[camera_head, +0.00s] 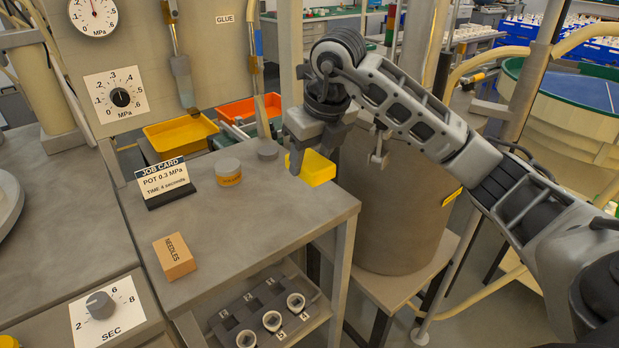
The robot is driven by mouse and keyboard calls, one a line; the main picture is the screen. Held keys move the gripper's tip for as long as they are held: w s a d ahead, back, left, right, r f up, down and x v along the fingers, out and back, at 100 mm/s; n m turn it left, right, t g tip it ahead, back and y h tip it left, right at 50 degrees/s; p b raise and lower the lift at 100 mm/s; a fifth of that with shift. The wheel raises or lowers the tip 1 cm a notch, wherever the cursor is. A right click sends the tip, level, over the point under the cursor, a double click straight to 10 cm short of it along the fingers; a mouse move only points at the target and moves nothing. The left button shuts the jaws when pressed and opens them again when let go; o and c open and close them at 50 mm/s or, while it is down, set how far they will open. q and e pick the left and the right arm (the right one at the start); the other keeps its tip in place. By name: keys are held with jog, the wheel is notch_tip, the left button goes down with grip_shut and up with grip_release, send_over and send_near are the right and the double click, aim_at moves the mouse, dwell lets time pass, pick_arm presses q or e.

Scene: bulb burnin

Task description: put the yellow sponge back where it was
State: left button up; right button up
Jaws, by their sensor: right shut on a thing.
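The yellow sponge (318,170) is a small bright yellow block in the head view. My right gripper (311,157) points down and is shut on it, with a finger on either side. The sponge is at the far right edge of the grey metal table (255,217). I cannot tell whether it touches the tabletop or hangs just above it. My left gripper is not in view.
On the table are a job card (163,180), a round tin (228,171), a grey disc (267,149) and a needles box (174,257). A large pot (385,215) stands right of the table. Yellow (180,134) and orange (247,108) bins are behind.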

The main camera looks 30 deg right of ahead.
send_near(307, 189)
jog(key=shift+w+a+f+p, duration=0.35)
jog(key=shift+w+a+f, duration=0.1)
jog(key=shift+f, duration=0.2)
jog(key=shift+w+d+f, duration=0.35)
jog(key=shift+w+f, duration=0.15)
jog(key=shift+f, duration=0.2)
jog(key=shift+f+p, duration=0.3)
jog(key=shift+f, duration=1.15)
jog(key=o, duration=0.9)
jog(key=shift+f, duration=0.1)
jog(key=v, duration=1.2)
jog(key=shift+s, duration=0.1)
